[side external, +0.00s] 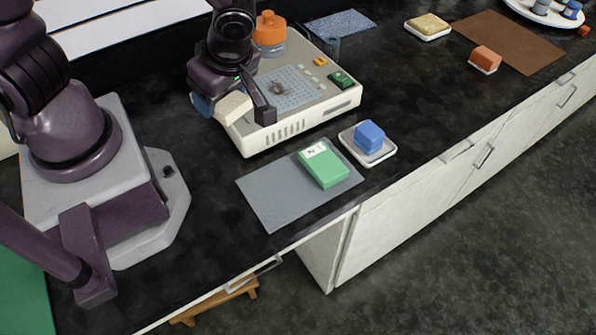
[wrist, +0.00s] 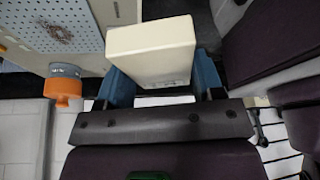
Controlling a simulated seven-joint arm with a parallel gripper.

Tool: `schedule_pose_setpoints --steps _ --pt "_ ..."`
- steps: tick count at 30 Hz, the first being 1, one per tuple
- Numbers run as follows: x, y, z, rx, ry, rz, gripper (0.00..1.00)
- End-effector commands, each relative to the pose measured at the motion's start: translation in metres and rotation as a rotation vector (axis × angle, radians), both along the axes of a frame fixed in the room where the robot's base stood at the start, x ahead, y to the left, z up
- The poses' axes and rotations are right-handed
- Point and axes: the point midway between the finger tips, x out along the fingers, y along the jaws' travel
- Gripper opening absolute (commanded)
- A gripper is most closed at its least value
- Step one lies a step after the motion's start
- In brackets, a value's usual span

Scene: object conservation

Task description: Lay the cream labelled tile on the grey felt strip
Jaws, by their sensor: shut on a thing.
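The cream tile (side external: 235,106) is a thick block held between the fingers of my gripper (side external: 232,110), beside or over the near-left end of the white device. In the wrist view the tile (wrist: 152,50) sits between the blue fingertips of my gripper (wrist: 163,80); no label shows on its visible faces. The grey felt strip (side external: 272,205) lies flat at the front of the black counter, apart from my gripper. A green tile (side external: 325,170) with a white label lies on the strip's right end.
The white device (side external: 300,128) with a perforated plate stands behind the strip, with an orange-capped container (side external: 270,30) at its back. A blue block (side external: 369,135) on a white dish (side external: 381,153) is right of the strip. The strip's left and middle are bare.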

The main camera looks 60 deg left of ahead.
Motion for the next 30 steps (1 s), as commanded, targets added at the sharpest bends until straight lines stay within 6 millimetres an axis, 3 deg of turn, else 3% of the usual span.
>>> schedule_pose_setpoints --steps 12,18,22,30 --pt "0.017 -0.072 -0.055 0.005 -0.004 0.834 0.31" --pt "0.033 -0.106 -0.059 -0.002 -0.002 1.163 0.31" --pt "0.033 -0.112 -0.066 0.001 -0.002 1.249 0.31" --pt "0.033 -0.111 -0.102 0.0 -0.003 1.265 0.31"
